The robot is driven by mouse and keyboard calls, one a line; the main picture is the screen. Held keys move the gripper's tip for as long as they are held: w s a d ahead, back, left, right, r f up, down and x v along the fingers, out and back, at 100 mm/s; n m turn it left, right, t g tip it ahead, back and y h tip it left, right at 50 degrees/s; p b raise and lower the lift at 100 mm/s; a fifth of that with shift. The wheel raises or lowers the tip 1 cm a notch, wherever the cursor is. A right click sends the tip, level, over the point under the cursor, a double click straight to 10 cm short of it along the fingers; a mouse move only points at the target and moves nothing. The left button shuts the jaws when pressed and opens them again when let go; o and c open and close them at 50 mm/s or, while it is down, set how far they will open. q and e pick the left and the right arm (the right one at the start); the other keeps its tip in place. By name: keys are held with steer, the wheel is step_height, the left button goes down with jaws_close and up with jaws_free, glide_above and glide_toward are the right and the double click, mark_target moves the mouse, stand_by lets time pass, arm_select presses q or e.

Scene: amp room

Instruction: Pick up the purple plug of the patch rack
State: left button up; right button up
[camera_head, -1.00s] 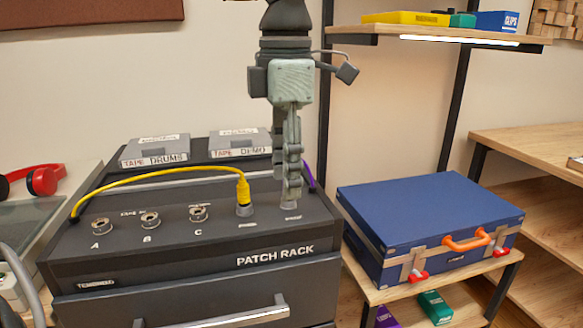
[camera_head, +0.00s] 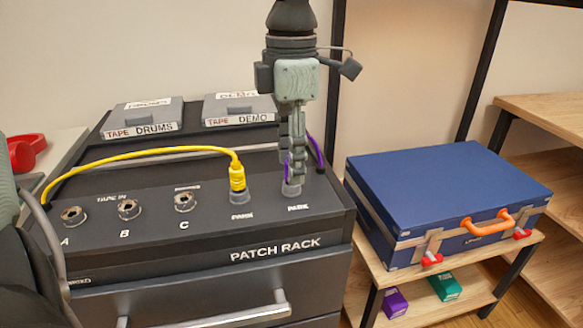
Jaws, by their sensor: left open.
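The patch rack (camera_head: 150,245) is a dark case with sockets on its top. The purple plug (camera_head: 287,170) stands at the right PARK socket (camera_head: 291,190). Only a thin purple strip of it shows, and its purple cable (camera_head: 317,152) curves out behind on the right. My left gripper (camera_head: 297,165) points straight down over this plug, its fingers hiding most of it. The jaws are open around or just in front of the plug; I cannot tell which. My right gripper is not in view.
A yellow plug (camera_head: 237,178) with its cable stands close left of my gripper. Sockets A, B and C (camera_head: 184,202) look empty. Tape boxes (camera_head: 240,108) lie behind. A blue case (camera_head: 450,195) sits on a wooden shelf to the right.

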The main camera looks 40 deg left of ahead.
arm_select(q)
steer(key=shift+f, duration=0.8)
steer(key=shift+w, duration=0.1)
jaws_close()
steer(key=shift+r, duration=0.1)
